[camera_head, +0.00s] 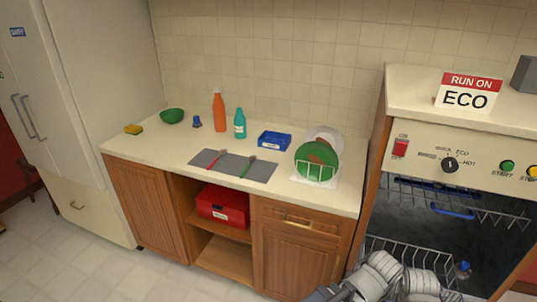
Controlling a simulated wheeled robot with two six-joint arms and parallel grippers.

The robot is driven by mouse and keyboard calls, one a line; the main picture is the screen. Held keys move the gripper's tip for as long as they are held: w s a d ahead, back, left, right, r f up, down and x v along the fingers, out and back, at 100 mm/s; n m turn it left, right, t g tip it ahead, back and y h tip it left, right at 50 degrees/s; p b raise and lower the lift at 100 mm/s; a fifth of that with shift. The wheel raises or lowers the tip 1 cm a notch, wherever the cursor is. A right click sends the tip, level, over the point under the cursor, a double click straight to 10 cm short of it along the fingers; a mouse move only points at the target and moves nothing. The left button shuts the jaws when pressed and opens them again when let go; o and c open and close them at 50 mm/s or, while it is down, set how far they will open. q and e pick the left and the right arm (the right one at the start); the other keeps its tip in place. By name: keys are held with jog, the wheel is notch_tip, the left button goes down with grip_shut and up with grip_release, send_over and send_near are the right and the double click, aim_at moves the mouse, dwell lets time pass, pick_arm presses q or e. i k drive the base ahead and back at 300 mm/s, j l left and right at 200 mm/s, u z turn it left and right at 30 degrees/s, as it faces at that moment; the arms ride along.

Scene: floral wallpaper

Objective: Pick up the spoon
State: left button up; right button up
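Grey links of one of my arms show at the bottom right, in front of the dishwasher, well apart from the mat. I cannot make out any gripper fingers in this view.
On the counter stand a green bowl (172,116), a yellow sponge (133,129), an orange bottle (219,111), a teal bottle (240,124), a blue tray (275,141) and a dish rack (303,174). An open dishwasher (455,165) with racks is at right. A red box (222,206) sits below.

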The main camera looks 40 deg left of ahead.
aim_at(253, 158)
jog(key=u, duration=1.35)
jog(key=l+z, duration=0.45)
jog(key=k+l+z, duration=0.1)
jog(key=l+z, duration=0.2)
jog(key=z, duration=0.2)
jog(key=l+z, duration=0.45)
jog(key=j+u, duration=0.1)
jog(key=u, duration=1.65)
jog(key=z, duration=0.45)
jog(key=i, duration=0.05)
